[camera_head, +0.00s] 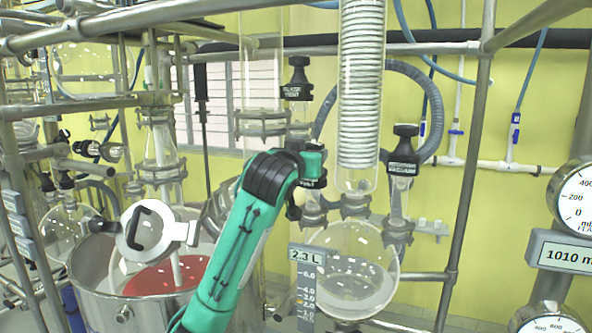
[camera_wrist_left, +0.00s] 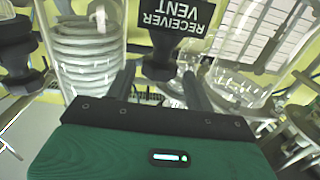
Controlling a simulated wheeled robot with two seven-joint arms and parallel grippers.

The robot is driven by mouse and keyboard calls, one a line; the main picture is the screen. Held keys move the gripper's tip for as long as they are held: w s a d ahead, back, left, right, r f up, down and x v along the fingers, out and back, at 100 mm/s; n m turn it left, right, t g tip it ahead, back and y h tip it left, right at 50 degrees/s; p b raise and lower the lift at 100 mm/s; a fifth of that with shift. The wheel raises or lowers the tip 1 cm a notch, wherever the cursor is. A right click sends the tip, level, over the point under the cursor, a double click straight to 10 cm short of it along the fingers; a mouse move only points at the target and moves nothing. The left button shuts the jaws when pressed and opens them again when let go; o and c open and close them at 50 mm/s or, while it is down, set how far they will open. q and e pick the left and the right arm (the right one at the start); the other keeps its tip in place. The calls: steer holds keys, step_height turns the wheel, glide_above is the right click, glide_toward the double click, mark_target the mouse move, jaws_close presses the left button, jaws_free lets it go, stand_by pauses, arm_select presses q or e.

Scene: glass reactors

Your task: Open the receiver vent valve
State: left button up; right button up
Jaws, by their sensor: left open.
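The receiver vent valve (camera_wrist_left: 160,65) is a black knob with a black tag reading RECEIVER VENT, upside down in the left wrist view. My left gripper (camera_wrist_left: 159,80) is open, with one finger on each side of the knob in that view. I cannot tell whether either finger touches it. In the head view my left gripper (camera_head: 312,172) is in front of the left neck of the round receiver flask (camera_head: 345,270) and hides most of the valve. My right gripper is not in view.
The coiled glass condenser (camera_head: 361,90) stands just right of my gripper. A similar black valve (camera_head: 404,145) is further right, and another tagged black valve (camera_head: 297,80) is above. Metal frame poles (camera_head: 470,160) and a steel vessel (camera_head: 100,285) surround the glassware.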

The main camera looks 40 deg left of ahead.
arm_select(q)
steer(key=b+v, duration=0.2)
steer(key=v, duration=0.7)
